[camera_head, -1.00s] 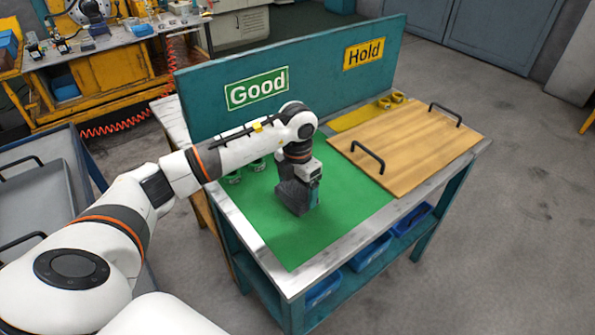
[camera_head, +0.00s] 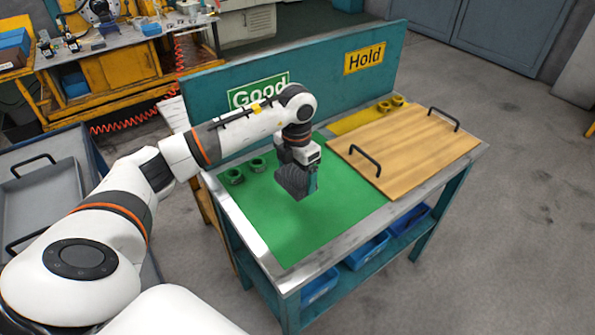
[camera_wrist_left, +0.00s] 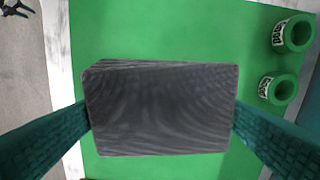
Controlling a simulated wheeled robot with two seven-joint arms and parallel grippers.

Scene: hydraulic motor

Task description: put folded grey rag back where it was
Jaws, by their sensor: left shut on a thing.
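The folded grey rag (camera_head: 292,183) is a dark grey block held in my left gripper (camera_head: 312,182), over the green mat (camera_head: 300,232). In the left wrist view the rag (camera_wrist_left: 162,108) fills the space between the two teal fingers of the left gripper (camera_wrist_left: 160,120), which is shut on it. The rag appears raised a little above the mat. My right gripper is not in view.
Two green rings (camera_head: 257,164) stand on the mat's back left part. A wooden board with black handles (camera_head: 410,150) covers the table's right side. Yellow rings (camera_head: 390,104) lie behind it. A teal panel with "Good" and "Hold" signs (camera_head: 364,56) stands along the back.

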